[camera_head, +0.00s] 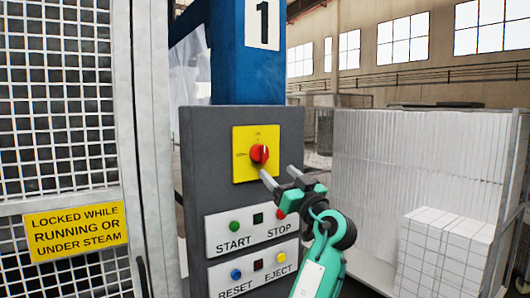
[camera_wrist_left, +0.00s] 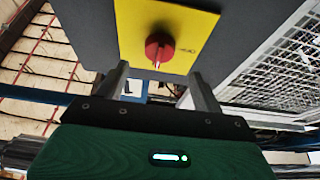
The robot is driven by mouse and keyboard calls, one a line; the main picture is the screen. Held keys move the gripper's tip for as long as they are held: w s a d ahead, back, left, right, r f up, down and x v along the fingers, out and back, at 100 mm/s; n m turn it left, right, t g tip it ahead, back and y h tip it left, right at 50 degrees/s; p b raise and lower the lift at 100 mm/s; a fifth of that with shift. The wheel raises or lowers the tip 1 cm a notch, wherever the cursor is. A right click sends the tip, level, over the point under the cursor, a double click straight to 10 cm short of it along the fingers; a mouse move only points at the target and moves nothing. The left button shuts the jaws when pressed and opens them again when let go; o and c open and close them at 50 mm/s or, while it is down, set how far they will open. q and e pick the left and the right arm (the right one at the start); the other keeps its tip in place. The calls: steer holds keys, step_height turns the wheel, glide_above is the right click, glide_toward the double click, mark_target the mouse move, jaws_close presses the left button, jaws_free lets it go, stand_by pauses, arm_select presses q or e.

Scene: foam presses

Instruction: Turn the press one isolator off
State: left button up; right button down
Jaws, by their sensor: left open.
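The press one isolator is a red rotary knob (camera_head: 260,153) on a yellow plate (camera_head: 243,172) on the grey control box (camera_head: 195,185). Small lettering shows above the knob and to its left. The knob's handle looks roughly upright, but its exact setting is hard to tell. My left gripper (camera_head: 279,175) is open and empty, just below and right of the knob. In the left wrist view, the knob (camera_wrist_left: 158,45) is just beyond the open fingertips (camera_wrist_left: 158,72), roughly midway between them, with no clear contact. My right gripper is not in view.
Below the isolator are green start (camera_head: 234,226) and red stop (camera_head: 281,214) buttons, then blue reset (camera_head: 236,274) and yellow eject (camera_head: 281,257) buttons. A mesh guard (camera_head: 60,110) with a yellow warning sign (camera_head: 76,231) stands left. White stacked blocks (camera_head: 440,250) stand right.

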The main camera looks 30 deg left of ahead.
mark_target(265, 159)
arm_select(q)
steer(key=p+x, duration=0.3)
steer(key=x, duration=0.3)
steer(key=shift+w+a+r, duration=0.1)
steer(key=shift+r, duration=0.1)
steer(key=shift+w+a+r+p, duration=0.1)
steer(key=shift+w+a+p, duration=0.2)
steer(key=shift+a, duration=0.45)
steer(key=c, duration=1)
